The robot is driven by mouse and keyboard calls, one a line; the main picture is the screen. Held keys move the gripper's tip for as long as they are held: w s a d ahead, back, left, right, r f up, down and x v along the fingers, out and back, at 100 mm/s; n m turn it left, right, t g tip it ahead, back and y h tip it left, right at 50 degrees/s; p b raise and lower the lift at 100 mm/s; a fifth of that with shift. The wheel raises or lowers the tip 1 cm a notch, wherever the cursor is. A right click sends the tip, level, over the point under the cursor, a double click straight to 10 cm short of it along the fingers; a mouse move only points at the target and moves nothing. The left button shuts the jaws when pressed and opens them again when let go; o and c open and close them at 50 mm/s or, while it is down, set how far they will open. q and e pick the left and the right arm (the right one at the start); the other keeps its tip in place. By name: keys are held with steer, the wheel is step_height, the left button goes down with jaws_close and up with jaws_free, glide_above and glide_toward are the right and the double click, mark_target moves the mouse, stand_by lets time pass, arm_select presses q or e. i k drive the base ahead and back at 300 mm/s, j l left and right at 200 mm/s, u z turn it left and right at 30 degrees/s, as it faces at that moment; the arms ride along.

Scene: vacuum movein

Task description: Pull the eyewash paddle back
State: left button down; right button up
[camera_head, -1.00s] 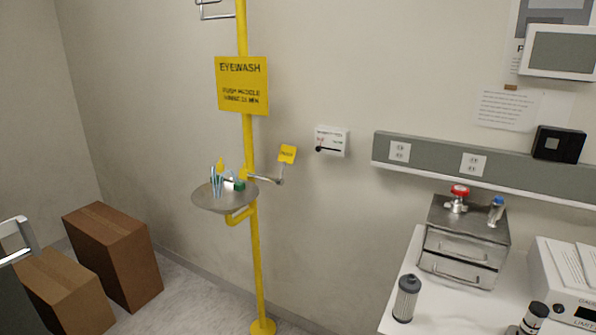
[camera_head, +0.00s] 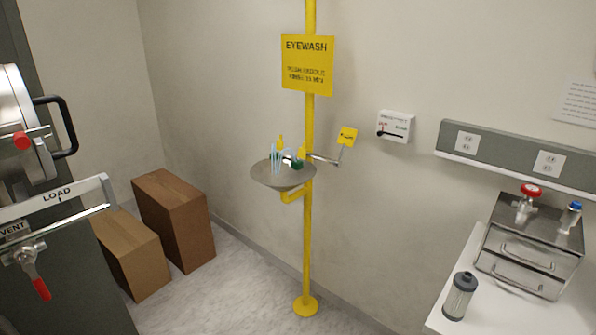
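The eyewash station stands against the wall on a yellow pole (camera_head: 309,240), with a round grey bowl (camera_head: 270,180) at mid height. The eyewash paddle (camera_head: 347,136) is a small yellow plate on a metal lever (camera_head: 323,159) to the right of the pole. The paddle stands up and leans slightly. Several blue-white streams or tubes (camera_head: 274,157) and green parts show above the bowl; I cannot tell whether water is running. A yellow EYEWASH sign (camera_head: 307,65) hangs above. Neither of my grippers is in view.
A machine with a LOAD bar (camera_head: 55,197) and a red-handled valve fills the left edge. A white bench (camera_head: 455,290) with a metal drawer box (camera_head: 528,255) is at right. Floor before the pole is clear.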

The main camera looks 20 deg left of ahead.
mark_target(348, 136)
steer(key=u, duration=0.5)
steer(key=i+u, duration=0.15)
steer(key=u, duration=0.35)
steer(key=i+u, duration=0.1)
steer(key=u, duration=0.85)
steer(key=i+l+u, duration=0.1)
steer(key=u, duration=0.4)
steer(key=l+u, duration=0.1)
steer(key=u, duration=0.4)
steer(key=i+l+u, duration=0.1)
steer(key=u, duration=0.4)
steer(key=l+u, duration=0.3)
steer(key=l, duration=1.1)
steer(key=l+z, duration=0.3)
steer(key=l, duration=0.15)
steer(key=i+l+z, duration=0.1)
steer(key=l+z, duration=0.15)
steer(key=l, duration=0.2)
steer(key=i+l+z, duration=0.1)
steer(key=l+z, duration=0.2)
steer(key=l, duration=0.15)
steer(key=l+z, duration=0.1)
steer(key=z, duration=0.8)
steer(key=i+l+z, duration=0.1)
steer(key=z, duration=0.75)
steer(key=i+l+z, duration=0.1)
steer(key=z, duration=0.8)
steer(key=i+z, duration=0.1)
steer(key=z, duration=0.3)
